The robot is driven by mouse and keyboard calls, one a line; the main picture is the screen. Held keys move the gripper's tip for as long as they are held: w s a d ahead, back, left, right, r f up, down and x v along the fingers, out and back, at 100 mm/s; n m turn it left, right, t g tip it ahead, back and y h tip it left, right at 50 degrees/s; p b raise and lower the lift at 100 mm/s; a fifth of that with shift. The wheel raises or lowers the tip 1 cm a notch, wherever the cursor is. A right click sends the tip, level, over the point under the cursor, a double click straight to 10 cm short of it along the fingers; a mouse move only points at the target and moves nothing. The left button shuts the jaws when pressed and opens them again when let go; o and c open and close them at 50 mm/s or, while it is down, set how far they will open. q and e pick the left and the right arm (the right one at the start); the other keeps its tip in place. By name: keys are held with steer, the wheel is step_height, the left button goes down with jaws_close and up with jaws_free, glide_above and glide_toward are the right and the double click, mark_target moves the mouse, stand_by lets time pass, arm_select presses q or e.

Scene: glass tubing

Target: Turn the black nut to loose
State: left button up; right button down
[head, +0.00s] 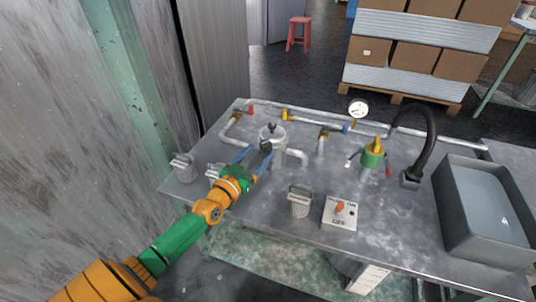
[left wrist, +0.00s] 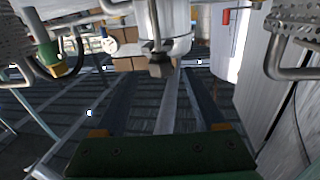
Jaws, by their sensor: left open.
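In the left wrist view the fingers (left wrist: 160,85) lie to either side of the nut's line, apart from each other. Whether they touch the nut cannot be told. My right gripper does not show.
Pipes with a red-handled valve (head: 250,110), a yellow valve (head: 286,115) and a gauge (head: 358,109) run along the bench back. A handled metal canister (head: 299,202) and a switch box (head: 340,213) stand in front. A grey basin (head: 449,218) is at right.

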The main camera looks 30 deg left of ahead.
mark_target(266, 146)
arm_select(q)
steer(key=shift+w+a+f, duration=0.1)
steer(key=shift+w+f, duration=0.05)
steer(key=shift+w, duration=0.7)
steer(key=shift+w+b, duration=0.3)
steer(key=shift+w, duration=0.25)
steer(key=shift+c, duration=0.3)
